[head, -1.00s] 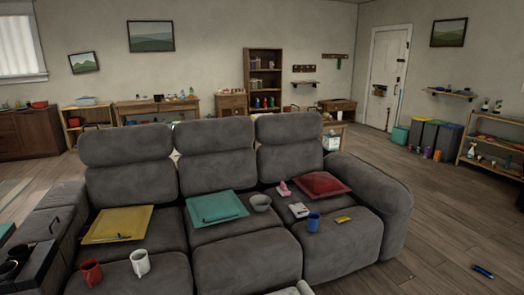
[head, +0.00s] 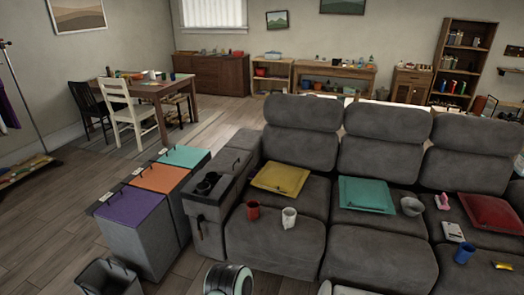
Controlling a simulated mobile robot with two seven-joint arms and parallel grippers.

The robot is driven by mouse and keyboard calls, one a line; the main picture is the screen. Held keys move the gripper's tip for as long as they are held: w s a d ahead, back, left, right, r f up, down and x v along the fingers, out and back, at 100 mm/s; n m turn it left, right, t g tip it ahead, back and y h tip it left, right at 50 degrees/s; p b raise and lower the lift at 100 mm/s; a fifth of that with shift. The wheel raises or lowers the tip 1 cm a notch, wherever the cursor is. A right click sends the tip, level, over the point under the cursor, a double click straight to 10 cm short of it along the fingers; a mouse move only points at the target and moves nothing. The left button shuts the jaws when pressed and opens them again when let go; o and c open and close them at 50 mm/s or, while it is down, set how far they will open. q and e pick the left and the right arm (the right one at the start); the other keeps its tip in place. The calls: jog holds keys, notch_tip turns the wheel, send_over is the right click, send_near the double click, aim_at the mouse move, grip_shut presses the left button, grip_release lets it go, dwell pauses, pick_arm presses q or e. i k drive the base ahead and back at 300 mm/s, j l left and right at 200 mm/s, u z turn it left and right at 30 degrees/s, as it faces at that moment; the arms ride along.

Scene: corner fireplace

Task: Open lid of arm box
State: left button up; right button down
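The arm box (head: 212,205) is the dark grey console forming the left end of the grey sofa (head: 275,245). Its lid (head: 236,163), at the back part of its top, has a small dark handle and appears shut. Dark cup holders (head: 205,184) sit in the top in front of the lid. Neither of my grippers shows in the head view, so whether they are open or shut is hidden.
Bins with purple (head: 130,206), orange (head: 160,178) and teal (head: 184,157) lids stand close left of the arm box. An open dark bin (head: 105,278) is at the lower left. A red mug (head: 253,210) and white mug (head: 289,217) are on the sofa.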

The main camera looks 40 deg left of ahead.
aim_at(230, 162)
jog(key=u, duration=1.6)
jog(key=i+j+u, duration=0.25)
jog(key=i+j, duration=0.15)
jog(key=j, duration=0.1)
